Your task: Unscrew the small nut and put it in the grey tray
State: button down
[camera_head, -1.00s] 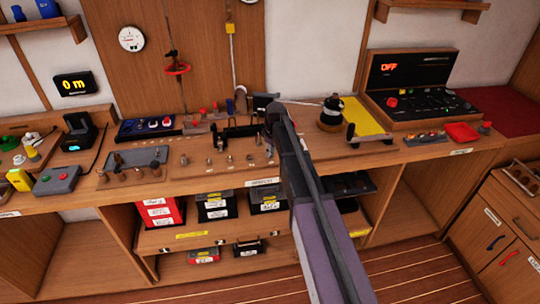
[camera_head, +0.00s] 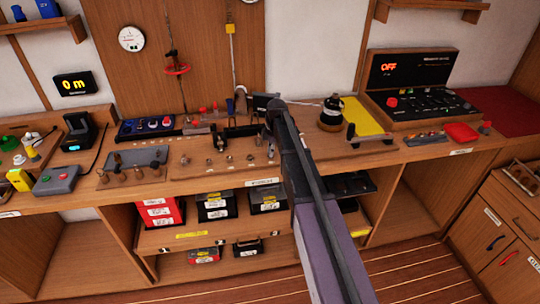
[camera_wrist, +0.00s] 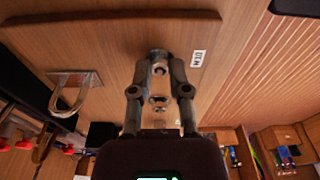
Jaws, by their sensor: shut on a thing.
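My gripper (camera_head: 243,132) is over the middle of the bench, partly hidden by my arm in the head view. In the wrist view its fingers (camera_wrist: 158,62) are closed on a small round grey metal piece (camera_wrist: 158,55), which looks like the small nut. I cannot tell whether it is still on its stud. Other small metal nuts or studs (camera_head: 229,159) stand in a row on a wooden board in front of the gripper. A flat grey tray (camera_head: 150,157) lies to the left of them, with brown knob-like pieces along its front.
A blue-black switch panel (camera_head: 150,127) stands behind the grey tray. A black winch-like drum (camera_head: 331,114) and a yellow sheet (camera_head: 366,116) are to the right. A red tray (camera_head: 461,132) is farther right. A small white label (camera_wrist: 198,58) shows beside the fingertips.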

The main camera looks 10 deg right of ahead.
jog(key=shift+r+p, duration=0.45)
jog(key=shift+p, duration=0.05)
dwell(0.8)
jog(key=shift+r+p, duration=2.1)
jog(key=shift+r, duration=0.1)
notch_tip(320, 180, up, 10)
jog(key=p, duration=1)
jog(key=shift+r+p, duration=0.25)
jog(key=shift+p, duration=0.1)
jog(key=shift+d, duration=0.15)
